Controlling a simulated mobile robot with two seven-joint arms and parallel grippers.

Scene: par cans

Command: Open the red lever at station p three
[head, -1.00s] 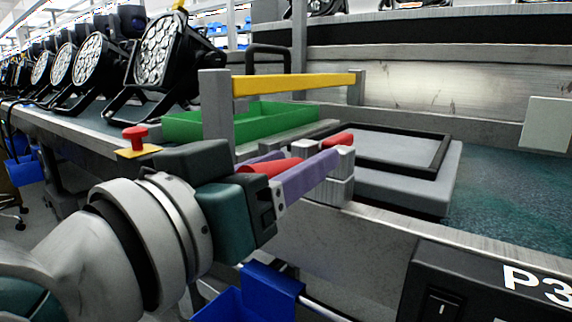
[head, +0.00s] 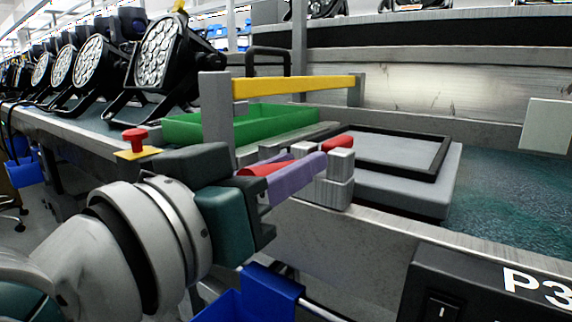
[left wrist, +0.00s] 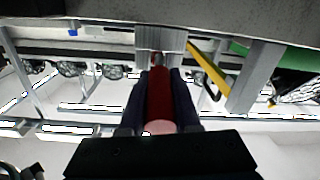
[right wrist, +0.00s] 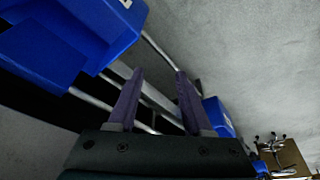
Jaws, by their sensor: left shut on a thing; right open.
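The red lever (head: 258,170) is at a grey bracket (head: 335,190) on the front edge of the bench, left of the black box labelled P3 (head: 490,280). My left gripper (head: 300,172) has its purple fingers shut on the lever's red handle. In the left wrist view the red handle (left wrist: 159,95) runs lengthwise between the two fingers. The fingers hide part of the lever in the head view. My right gripper (right wrist: 155,88) is open and empty in the right wrist view, and it is outside the head view.
A yellow bar (head: 295,86) on grey posts stands behind the lever, with a green tray (head: 185,128) beyond it. A grey pad with a black frame (head: 400,190) lies to the right. A red button (head: 135,136) is at left. Blue bins (head: 262,292) hang below the edge.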

